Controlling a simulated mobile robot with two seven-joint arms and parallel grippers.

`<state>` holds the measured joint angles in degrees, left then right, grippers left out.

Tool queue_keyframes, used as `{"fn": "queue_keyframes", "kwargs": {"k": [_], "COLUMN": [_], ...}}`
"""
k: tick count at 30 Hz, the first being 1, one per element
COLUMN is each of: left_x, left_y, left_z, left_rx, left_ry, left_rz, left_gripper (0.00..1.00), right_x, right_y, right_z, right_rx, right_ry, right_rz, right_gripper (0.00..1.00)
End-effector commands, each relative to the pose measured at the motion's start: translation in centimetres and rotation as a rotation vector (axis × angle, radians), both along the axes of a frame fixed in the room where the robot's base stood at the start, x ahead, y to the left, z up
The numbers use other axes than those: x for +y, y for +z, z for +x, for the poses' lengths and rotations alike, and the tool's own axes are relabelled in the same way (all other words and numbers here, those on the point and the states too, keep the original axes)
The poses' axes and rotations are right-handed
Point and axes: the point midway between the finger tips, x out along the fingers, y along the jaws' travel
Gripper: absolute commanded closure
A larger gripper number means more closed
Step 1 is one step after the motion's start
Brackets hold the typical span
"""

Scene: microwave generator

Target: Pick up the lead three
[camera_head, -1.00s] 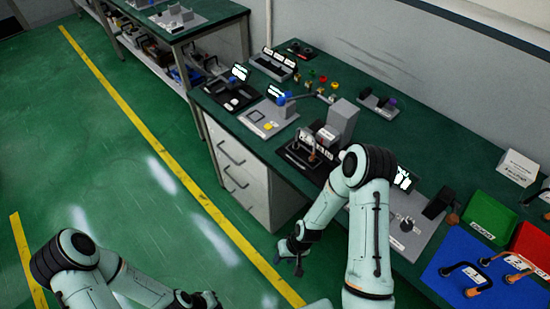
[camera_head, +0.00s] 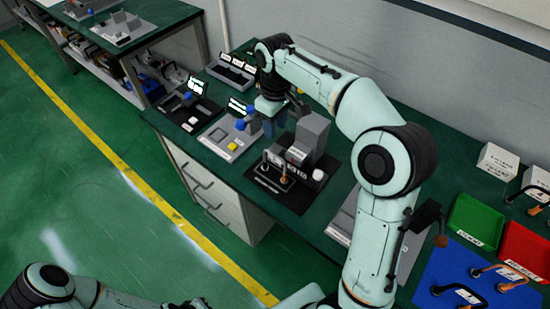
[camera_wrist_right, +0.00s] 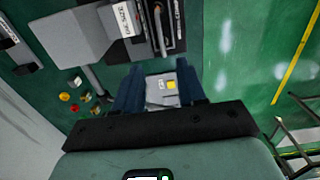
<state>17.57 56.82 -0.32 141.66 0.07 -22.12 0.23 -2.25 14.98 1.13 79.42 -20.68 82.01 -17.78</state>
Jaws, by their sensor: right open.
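Several short black leads with orange-brown ends are in view; their labels are too small to read, so I cannot tell which is lead three. My right gripper (camera_head: 268,128) is open and points down over the grey panel with a yellow button (camera_wrist_right: 171,85). It appears empty. My left gripper's fingers are out of frame.
A green bin (camera_head: 478,222) and a red bin (camera_head: 524,250) stand behind the mat, with white labelled blocks (camera_head: 497,160) near the wall. The tall grey block (camera_head: 312,135) stands just right of my right gripper. My right arm spans the bench.

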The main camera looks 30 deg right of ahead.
Motion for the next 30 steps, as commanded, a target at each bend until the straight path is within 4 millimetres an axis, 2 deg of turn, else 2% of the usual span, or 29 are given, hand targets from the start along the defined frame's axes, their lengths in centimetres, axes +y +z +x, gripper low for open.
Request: {"fn": "queue_keyframes", "kwargs": {"k": [5,12,22,30], "left_x": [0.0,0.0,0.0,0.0], "left_y": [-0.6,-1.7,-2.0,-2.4], "left_z": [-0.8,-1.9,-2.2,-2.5], "left_rx": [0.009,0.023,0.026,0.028], "left_ry": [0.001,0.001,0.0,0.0], "left_rz": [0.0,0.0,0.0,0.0], "left_gripper": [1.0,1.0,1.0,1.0], "right_x": [-0.1,-0.1,-0.1,0.0], "right_y": [-1.6,-6.4,-9.2,-13.0], "right_z": [-0.2,-0.3,-0.2,-0.2], "right_rx": [0.007,0.009,0.006,0.005], "right_ry": [0.0,0.0,0.0,-0.001], "right_rz": [-0.002,-0.003,-0.002,-0.001], "right_gripper": [0.6,0.6,0.6,0.6]}}
